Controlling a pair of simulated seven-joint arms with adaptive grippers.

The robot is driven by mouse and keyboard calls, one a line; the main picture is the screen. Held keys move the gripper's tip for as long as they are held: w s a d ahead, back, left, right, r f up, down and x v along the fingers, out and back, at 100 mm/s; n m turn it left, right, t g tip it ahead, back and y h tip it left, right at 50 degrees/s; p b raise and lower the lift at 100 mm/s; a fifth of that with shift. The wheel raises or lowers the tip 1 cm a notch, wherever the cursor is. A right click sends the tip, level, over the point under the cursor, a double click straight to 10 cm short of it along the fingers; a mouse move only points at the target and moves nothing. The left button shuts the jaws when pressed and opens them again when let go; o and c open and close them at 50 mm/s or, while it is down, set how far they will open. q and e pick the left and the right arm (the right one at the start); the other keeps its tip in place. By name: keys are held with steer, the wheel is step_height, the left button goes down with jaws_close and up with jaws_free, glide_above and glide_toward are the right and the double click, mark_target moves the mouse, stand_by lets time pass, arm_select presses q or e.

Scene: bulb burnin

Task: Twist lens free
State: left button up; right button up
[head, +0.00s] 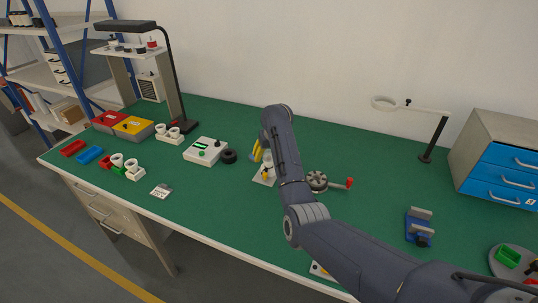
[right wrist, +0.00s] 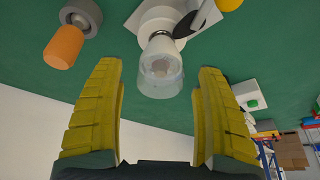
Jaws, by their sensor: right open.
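In the right wrist view a clear, cup-shaped lens (right wrist: 160,70) sits on a white fitting (right wrist: 155,22) on the green bench. My right gripper (right wrist: 160,100) is open, with its yellow fingers spread to either side of the lens's near end. The lens appears beyond the fingertips, and I see no contact. In the head view the right gripper (head: 259,152) is over the bench's middle, above a pale plate (head: 262,181). My own arm hides much of that spot, and the lens cannot be made out there. My left gripper is not in view.
A white meter box (head: 205,150) and black ring (head: 229,156) lie left. A blue clamp (head: 418,226) stands right.

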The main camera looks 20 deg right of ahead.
steer(key=shift+f, duration=0.1)
steer(key=shift+c, duration=0.5)
steer(key=c, duration=1.2)
